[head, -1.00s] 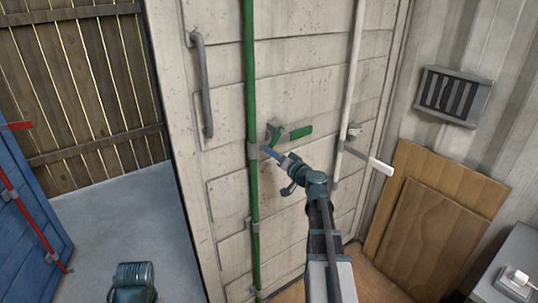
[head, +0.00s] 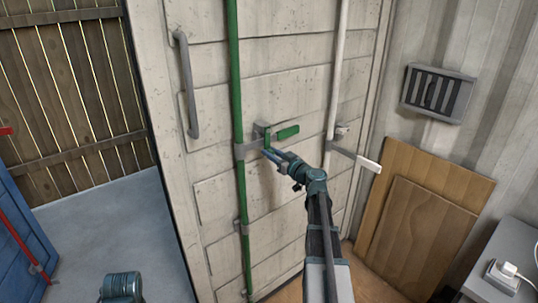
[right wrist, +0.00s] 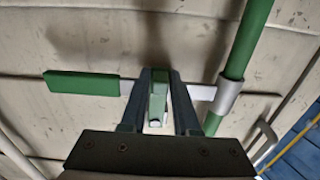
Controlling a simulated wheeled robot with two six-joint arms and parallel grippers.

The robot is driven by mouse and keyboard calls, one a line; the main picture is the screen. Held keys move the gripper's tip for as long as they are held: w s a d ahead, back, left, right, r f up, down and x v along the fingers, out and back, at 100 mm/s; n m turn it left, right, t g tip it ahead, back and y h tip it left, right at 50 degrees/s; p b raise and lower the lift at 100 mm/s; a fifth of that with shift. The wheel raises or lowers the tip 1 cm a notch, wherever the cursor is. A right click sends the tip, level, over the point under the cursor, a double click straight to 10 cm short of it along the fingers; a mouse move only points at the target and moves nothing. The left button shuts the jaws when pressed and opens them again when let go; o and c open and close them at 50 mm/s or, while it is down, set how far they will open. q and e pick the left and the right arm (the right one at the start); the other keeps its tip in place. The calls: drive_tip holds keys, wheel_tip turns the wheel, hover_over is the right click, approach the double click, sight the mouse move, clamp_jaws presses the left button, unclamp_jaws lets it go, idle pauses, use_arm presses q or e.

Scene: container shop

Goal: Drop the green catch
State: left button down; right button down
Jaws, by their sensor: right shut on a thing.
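The green catch (right wrist: 158,88) is a small green piece with a pale edge, between the fingers of my right gripper (right wrist: 160,105) in the right wrist view. In the head view the catch (head: 267,136) hangs about upright from a grey bracket, just left of the green handle (head: 288,132). My right gripper (head: 268,152) is shut on it there, at the door beside the green locking bar (head: 239,190). The green handle also shows in the right wrist view (right wrist: 82,83), lying level and left of the fingers. My left gripper is out of view.
A white bar (head: 338,70) with a white handle (head: 368,164) stands to the right on the same pale door. A grey grab handle (head: 186,85) is at left. Wooden boards (head: 415,220) lean at the right. Clear floor (head: 120,230) lies left of the door.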

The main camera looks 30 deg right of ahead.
drive_tip(key=shift+d, duration=0.2)
idle(0.3)
drive_tip(key=c, duration=0.8)
unclamp_jaws()
drive_tip(key=shift+o, duration=0.2)
drive_tip(key=s+d, duration=0.1)
drive_tip(key=s, duration=1.2)
drive_tip(key=shift+s, duration=0.4)
